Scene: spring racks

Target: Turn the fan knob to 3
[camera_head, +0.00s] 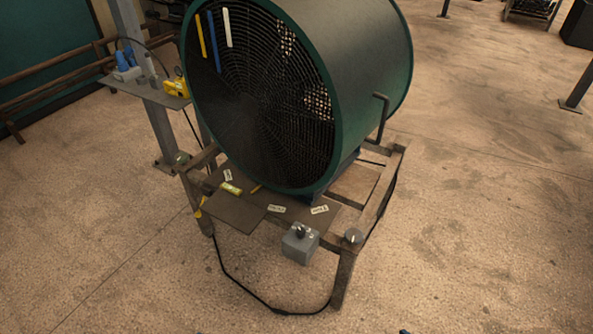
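A large drum fan (375,60) with a dark green rim and black grille stands on a low frame in the middle of the head view. A small grey control box (301,249) is fixed at the front of the frame. A dark knob (300,230) sits on top of the box. The knob's setting and any numbers around it are too small to read. Neither of my grippers can be made out in this view. Nothing is seen touching the knob.
Yellow, blue and white strips hang on the grille. White labels (276,209) lie on the base plate (235,212). A black cable (237,284) loops over the floor in front. A post with a small shelf (145,94) stands left. Open floor (480,230) lies right.

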